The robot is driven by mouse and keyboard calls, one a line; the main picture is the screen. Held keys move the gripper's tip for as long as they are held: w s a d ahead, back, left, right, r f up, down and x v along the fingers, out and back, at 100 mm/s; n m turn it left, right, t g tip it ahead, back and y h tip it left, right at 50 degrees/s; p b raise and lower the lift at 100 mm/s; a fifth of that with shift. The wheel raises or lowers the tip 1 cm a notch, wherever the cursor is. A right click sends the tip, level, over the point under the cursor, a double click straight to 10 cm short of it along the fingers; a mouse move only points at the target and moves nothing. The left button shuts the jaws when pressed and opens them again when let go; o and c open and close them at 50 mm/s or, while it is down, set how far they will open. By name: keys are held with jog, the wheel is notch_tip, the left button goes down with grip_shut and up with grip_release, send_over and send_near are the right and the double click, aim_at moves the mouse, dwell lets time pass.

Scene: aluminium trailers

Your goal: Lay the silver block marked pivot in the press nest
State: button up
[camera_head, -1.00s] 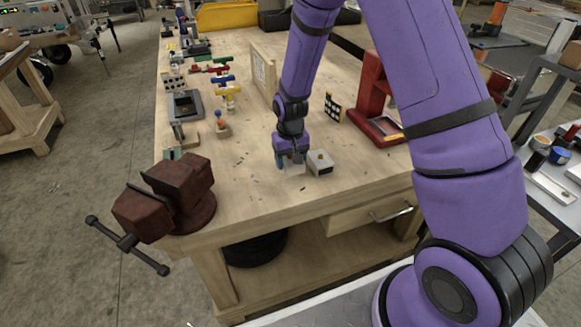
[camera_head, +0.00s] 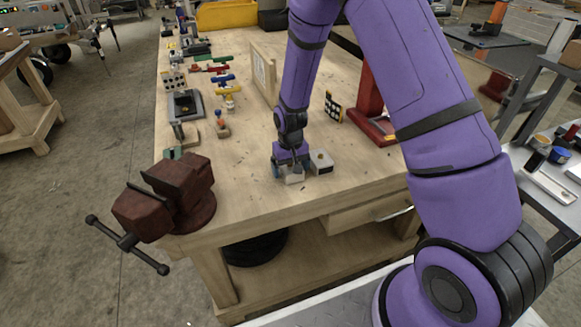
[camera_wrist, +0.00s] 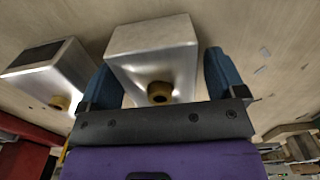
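A silver block (camera_wrist: 152,42) with a brass-ringed hole stands between the two blue fingers of my gripper (camera_wrist: 163,72) in the wrist view. The fingers are apart, one on each side of it, with a narrow gap at the right finger; contact at the left one is unclear. In the head view my gripper (camera_head: 290,170) is down at the bench around this block (camera_head: 294,179). A second silver block (camera_head: 321,162) with a dark mark on its side stands just right; it also shows in the wrist view (camera_wrist: 50,72). No pivot marking is readable. The red press (camera_head: 369,92) is partly behind my arm; its nest is hidden.
A rusty vise (camera_head: 165,200) is at the bench's front left corner. A dotted board (camera_head: 333,107) and an upright wooden panel (camera_head: 263,75) stand behind my gripper. Several coloured tools lie along the left side. The bench (camera_head: 250,200) is clear in front.

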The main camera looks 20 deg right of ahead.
jog(key=shift+r, duration=0.1)
notch_tip(320, 180, up, 12)
dwell(0.5)
jog(key=s+d+r+t, duration=0.1)
jog(key=s+d+r, duration=0.1)
jog(key=s+r, duration=0.65)
jog(key=s+d+r+t, duration=0.2)
jog(key=s+r, duration=0.2)
jog(key=r, duration=0.9)
jog(key=s+d+r+t, duration=0.1)
jog(key=s+r, duration=0.2)
jog(key=s, duration=0.5)
jog(key=s+d+r+t, duration=0.1)
jog(key=s+r, duration=0.3)
jog(key=s, duration=0.5)
jog(key=shift+s, duration=0.3)
jog(key=shift+o, duration=0.4)
jog(key=shift+s+d, duration=0.1)
jog(key=shift+s, duration=0.15)
